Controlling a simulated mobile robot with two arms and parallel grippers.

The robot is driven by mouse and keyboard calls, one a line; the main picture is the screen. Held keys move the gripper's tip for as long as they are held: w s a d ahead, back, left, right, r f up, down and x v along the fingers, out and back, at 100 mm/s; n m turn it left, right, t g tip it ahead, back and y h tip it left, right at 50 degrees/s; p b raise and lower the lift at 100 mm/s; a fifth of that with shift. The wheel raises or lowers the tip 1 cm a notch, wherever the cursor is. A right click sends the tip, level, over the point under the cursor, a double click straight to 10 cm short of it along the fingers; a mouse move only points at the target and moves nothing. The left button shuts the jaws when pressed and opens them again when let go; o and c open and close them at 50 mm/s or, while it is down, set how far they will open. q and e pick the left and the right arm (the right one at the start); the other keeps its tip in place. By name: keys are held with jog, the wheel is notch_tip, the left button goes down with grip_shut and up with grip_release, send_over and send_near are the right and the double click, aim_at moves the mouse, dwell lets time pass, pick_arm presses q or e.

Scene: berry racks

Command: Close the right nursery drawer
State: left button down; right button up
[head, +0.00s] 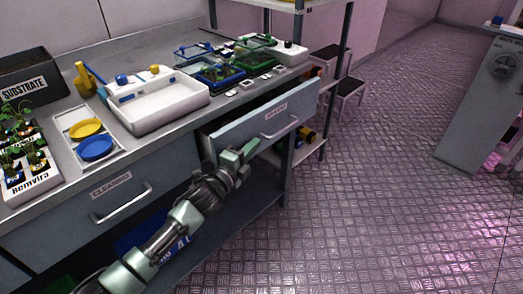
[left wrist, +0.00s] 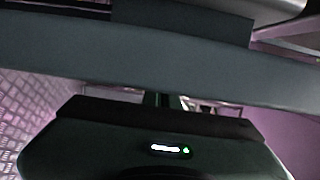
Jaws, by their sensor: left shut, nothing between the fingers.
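The right nursery drawer (head: 255,119) is pulled out from under the bench, with a light grey front, a label and a bar handle (head: 280,124). My left gripper (head: 249,150) is shut and empty, just below and in front of the drawer front's lower edge, left of the handle. I cannot tell whether it touches the front. In the left wrist view a broad grey panel (left wrist: 150,55), likely the drawer front, crosses close ahead and hides the fingertips. My right gripper is not in view.
The bench (head: 180,128) holds a white sink-like tray (head: 165,105), plant trays (head: 217,75) and a substrate box (head: 30,80). The cleaning drawer (head: 110,190) at left is shut. Stools (head: 345,85) stand behind. The metal floor (head: 370,190) at right is clear.

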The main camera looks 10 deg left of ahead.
aim_at(245, 141)
pick_arm(q)
jog(key=shift+w+a, duration=0.5)
jog(key=shift+a, duration=0.15)
jog(key=shift+w+a, duration=0.45)
jog(key=shift+a, duration=0.2)
